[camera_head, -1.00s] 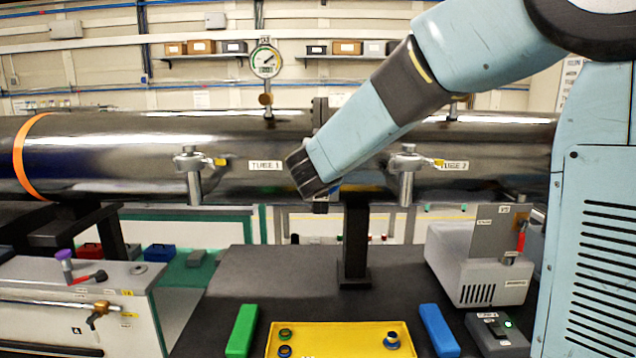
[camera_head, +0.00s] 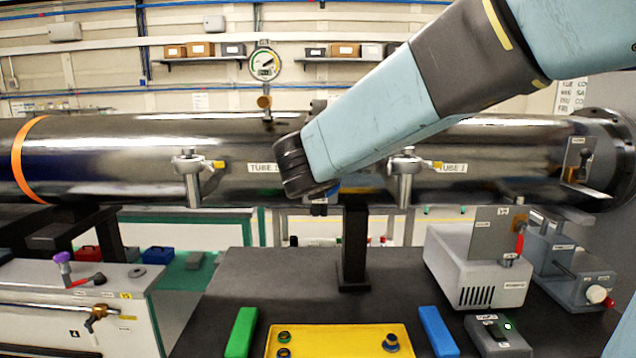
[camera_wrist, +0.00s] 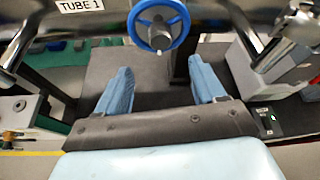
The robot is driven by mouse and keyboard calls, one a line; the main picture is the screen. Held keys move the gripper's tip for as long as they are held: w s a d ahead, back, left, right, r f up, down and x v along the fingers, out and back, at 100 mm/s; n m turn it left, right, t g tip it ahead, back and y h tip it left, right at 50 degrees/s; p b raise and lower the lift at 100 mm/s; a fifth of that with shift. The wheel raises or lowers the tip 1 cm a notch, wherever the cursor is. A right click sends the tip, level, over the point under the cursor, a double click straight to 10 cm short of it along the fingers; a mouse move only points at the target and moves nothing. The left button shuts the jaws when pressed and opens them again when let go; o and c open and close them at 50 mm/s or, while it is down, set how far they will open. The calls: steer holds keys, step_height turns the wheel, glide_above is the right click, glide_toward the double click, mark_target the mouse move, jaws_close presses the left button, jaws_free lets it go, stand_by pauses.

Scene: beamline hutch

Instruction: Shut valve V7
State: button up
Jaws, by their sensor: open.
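A blue handwheel (camera_wrist: 133,24) with a grey hub shows at the top of the wrist view, under the tube line; no V7 label is readable on it. My gripper (camera_wrist: 160,67) is open and empty, its two blue fingers spread wide. The wheel lies beyond the fingertips, roughly centred between them and apart from them. In the head view my arm's dark end joint covers the middle of the tube, and the gripper is hidden behind it. A small blue bit (camera_head: 333,189) just below that joint may be part of the wheel.
A long steel tube (camera_head: 100,150) crosses the back, with a gauge (camera_head: 264,65) above and clamps (camera_head: 405,180) in front. A black post stands below. A yellow tray (camera_head: 340,332), green block (camera_head: 241,332), blue block (camera_head: 438,330) and grey pump box (camera_head: 475,265) are on the bench.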

steer(key=shift+v, duration=1.6)
step_height(320, 180, up, 4)
steer(key=d+n+t+y, duration=0.15)
steer(key=n+y, duration=0.25)
steer(key=n, duration=0.7)
steer(key=s+d+f+n+g+h, duration=0.1)
steer(key=s+d+f+n+g, duration=0.3)
steer(key=s+d+n, duration=0.6)
steer(key=s+d+f+n+g+h, duration=0.1)
steer(key=s+d+f+n+g, duration=0.4)
steer(key=s+d+n, duration=0.5)
step_height(320, 180, down, 3)
steer(key=s+n, duration=0.1)
steer(key=n, duration=0.3)
steer(key=shift+d+h, duration=0.2)
steer(key=shift+h, duration=0.1)
steer(key=shift+r+g, duration=0.1)
steer(key=shift+g, duration=0.15)
steer(key=shift+c, duration=0.3)
